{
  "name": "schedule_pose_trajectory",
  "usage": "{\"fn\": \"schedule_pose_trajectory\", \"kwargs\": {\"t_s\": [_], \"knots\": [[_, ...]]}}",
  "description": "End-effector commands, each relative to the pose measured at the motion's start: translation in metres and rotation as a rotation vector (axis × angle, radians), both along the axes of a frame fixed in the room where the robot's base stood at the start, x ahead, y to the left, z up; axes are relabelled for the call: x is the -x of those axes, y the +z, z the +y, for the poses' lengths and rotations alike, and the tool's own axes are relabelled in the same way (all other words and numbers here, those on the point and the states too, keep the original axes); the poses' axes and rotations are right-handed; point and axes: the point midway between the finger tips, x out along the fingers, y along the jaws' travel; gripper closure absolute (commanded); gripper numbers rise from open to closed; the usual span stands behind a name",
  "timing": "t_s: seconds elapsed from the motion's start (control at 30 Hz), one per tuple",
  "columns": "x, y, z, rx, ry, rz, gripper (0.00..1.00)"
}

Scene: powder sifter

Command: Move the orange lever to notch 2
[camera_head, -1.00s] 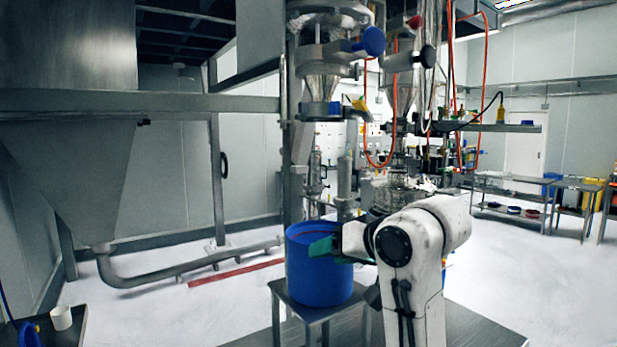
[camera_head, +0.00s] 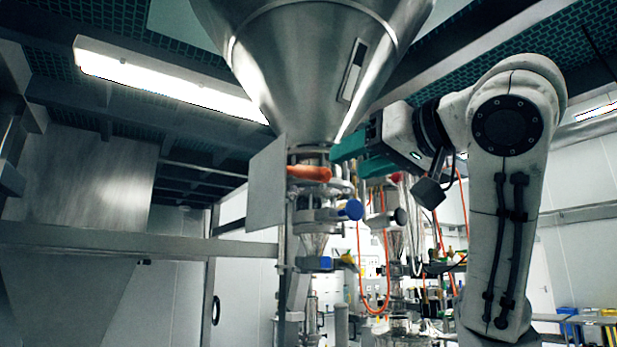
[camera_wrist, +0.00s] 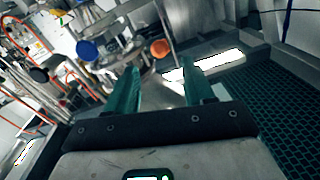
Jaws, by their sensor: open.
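The orange lever (camera_head: 309,173) sticks out at the neck under the big steel hopper, beside a flat grey plate (camera_head: 267,184). In the wrist view the lever's round orange end (camera_wrist: 160,48) shows beyond and between my fingertips. My gripper (camera_head: 345,158) has green fingers and is raised just right of the lever and slightly above it in the head view. In the wrist view my gripper (camera_wrist: 164,80) is open with nothing between its fingers. It looks apart from the lever. I cannot read any notch marks on the plate.
The steel hopper (camera_head: 315,60) hangs just above my gripper. Below the lever are a blue knob (camera_head: 350,210), a dark knob (camera_head: 400,216) and orange hoses (camera_head: 366,285). A horizontal steel beam (camera_head: 130,240) runs at the left.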

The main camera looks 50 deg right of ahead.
Motion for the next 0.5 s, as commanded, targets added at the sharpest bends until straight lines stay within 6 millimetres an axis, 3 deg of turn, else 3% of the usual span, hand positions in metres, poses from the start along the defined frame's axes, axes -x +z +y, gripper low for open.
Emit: {"fn": "schedule_pose_trajectory", "kwargs": {"t_s": [0.17,0.5], "knots": [[-0.014,0.003,-0.003,0.0,-0.002,0.002,0.47],[-0.074,0.003,-0.017,-0.001,-0.002,0.003,0.47]]}}
